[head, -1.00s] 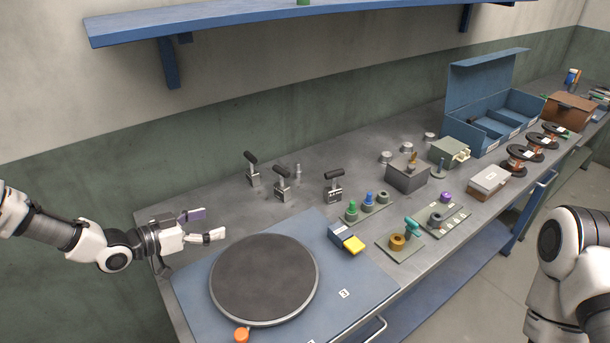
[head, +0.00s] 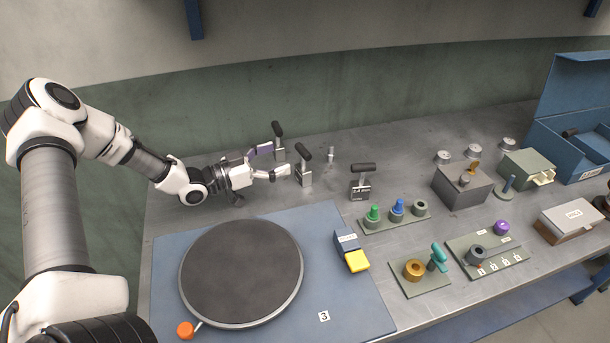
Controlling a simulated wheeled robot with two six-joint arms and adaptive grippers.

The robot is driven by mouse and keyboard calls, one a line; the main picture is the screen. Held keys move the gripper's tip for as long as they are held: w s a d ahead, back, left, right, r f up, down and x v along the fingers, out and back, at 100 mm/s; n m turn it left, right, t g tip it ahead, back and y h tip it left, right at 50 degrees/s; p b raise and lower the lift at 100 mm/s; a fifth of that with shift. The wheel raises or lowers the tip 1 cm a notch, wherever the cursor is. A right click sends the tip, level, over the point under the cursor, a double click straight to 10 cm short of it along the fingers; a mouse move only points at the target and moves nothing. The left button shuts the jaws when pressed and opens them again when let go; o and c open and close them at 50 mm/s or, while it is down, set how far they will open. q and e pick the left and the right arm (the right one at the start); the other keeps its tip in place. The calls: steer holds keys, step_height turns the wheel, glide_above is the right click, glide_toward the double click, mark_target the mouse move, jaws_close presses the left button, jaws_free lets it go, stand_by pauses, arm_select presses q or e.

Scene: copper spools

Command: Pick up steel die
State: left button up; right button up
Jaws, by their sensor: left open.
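Three steel blocks with upright posts and black cross handles stand on the bench; I take these to be the steel dies. The back die (head: 279,154) stands just beyond my gripper's fingertips, the middle die (head: 304,178) just to their right, and the front-right die (head: 361,191), with a label that seems to read 2.4, farther right. My left gripper (head: 273,161) is open and empty, low over the bench and pointing right. One finger shows purple, the other white. I cannot tell whether a finger touches a die. My right gripper is out of view.
A round dark turntable (head: 241,272) on a blue mat (head: 340,300) lies in front of my left gripper. A small steel peg (head: 331,155) stands behind the dies. A rack with green and blue knobs (head: 395,217) and a grey box (head: 462,187) are to the right.

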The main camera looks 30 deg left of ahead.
mark_target(301, 149)
arm_select(q)
steer(key=x, duration=0.2)
steer(key=shift+w+d, duration=0.25)
steer(key=shift+w, duration=0.05)
steer(key=x, duration=0.5)
steer(key=shift+w+b, duration=0.1)
steer(key=shift+b, duration=0.2)
steer(key=shift+a, duration=0.1)
steer(key=c, duration=0.5)
steer(key=shift+r, duration=0.1)
jaws_close()
